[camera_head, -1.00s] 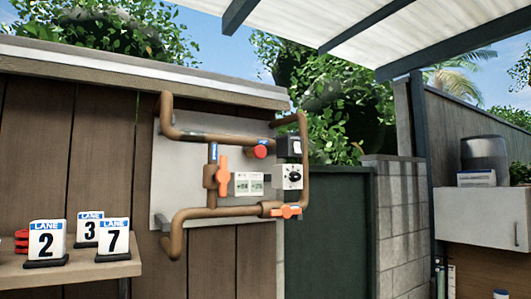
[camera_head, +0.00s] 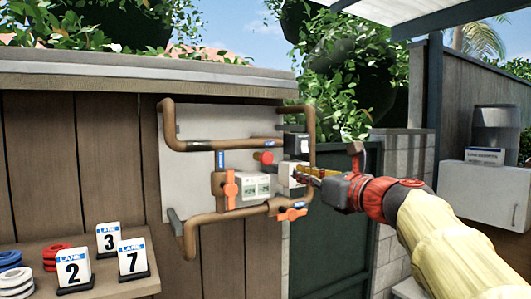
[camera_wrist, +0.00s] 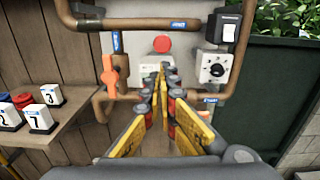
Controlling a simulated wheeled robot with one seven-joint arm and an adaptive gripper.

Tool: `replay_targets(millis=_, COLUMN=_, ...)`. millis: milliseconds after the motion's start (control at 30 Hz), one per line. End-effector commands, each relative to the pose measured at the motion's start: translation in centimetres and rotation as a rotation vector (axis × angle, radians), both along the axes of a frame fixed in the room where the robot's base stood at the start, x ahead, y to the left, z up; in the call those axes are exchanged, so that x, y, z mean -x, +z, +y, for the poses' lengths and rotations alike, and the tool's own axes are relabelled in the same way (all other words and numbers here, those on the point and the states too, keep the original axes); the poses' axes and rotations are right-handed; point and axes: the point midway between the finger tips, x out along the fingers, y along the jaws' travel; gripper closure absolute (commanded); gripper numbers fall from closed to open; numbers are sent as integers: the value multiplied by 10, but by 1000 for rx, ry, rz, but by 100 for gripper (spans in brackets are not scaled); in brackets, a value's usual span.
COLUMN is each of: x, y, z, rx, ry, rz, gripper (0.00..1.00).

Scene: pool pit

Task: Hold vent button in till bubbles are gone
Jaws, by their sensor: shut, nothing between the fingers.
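The round red button (camera_wrist: 161,43) sits on the pipe panel; it also shows in the head view (camera_head: 264,157), left of my gripper. My gripper (camera_head: 298,172) reaches in from the right, its fingertips overlapping the grey dial box in the head view. In the wrist view my gripper (camera_wrist: 163,69) has its yellow fingers together at the tips, with nothing between them. The tips appear just below the button and do not cover it. The depth gap to the panel is hard to judge. No bubbles can be made out.
Copper pipes (camera_head: 220,144) frame the panel. Orange valve handles (camera_head: 230,190) stand at left and below (camera_head: 292,214). The dial box (camera_wrist: 213,67) and a black switch (camera_wrist: 222,32) are right of the button. Lane markers (camera_head: 133,258) and rings stand on a shelf at lower left.

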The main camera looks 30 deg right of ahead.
Motion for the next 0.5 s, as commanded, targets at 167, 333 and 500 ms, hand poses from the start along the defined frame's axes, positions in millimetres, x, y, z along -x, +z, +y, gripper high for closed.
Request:
replay_targets(millis=167, x=0, y=13, z=-11, rx=-61, ry=-15, rz=-25, gripper=100)
replay_targets(millis=333, x=0, y=12, z=-10, rx=-59, ry=-14, rz=-24, gripper=100)
replay_targets(millis=500, x=-5, y=12, z=-9, rx=-57, ry=-12, rz=-23, gripper=100)
